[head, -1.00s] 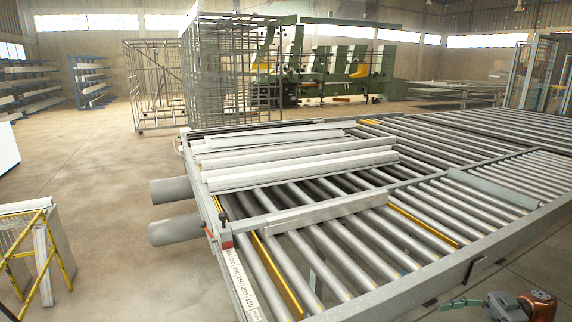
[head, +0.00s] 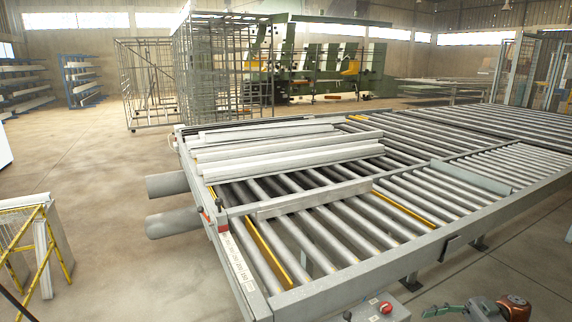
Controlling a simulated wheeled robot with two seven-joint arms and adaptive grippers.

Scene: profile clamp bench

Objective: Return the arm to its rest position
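Neither of my grippers is in the head view, and no arm of mine can be made out. The roller bench (head: 355,290) fills the middle and right. Several long pale profiles (head: 290,160) lie side by side on its far left part. A shorter pale profile (head: 315,199) lies alone across the rollers nearer to me. A small red and black part (head: 221,206) sits at the bench's left edge, by a numbered scale (head: 238,270).
A box with a red button (head: 385,307) stands below the bench's near edge. A green and brown device (head: 512,307) is at bottom right. A yellow-railed stand (head: 38,240) is at left. Wire cages (head: 215,70) stand behind. Floor at left is open.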

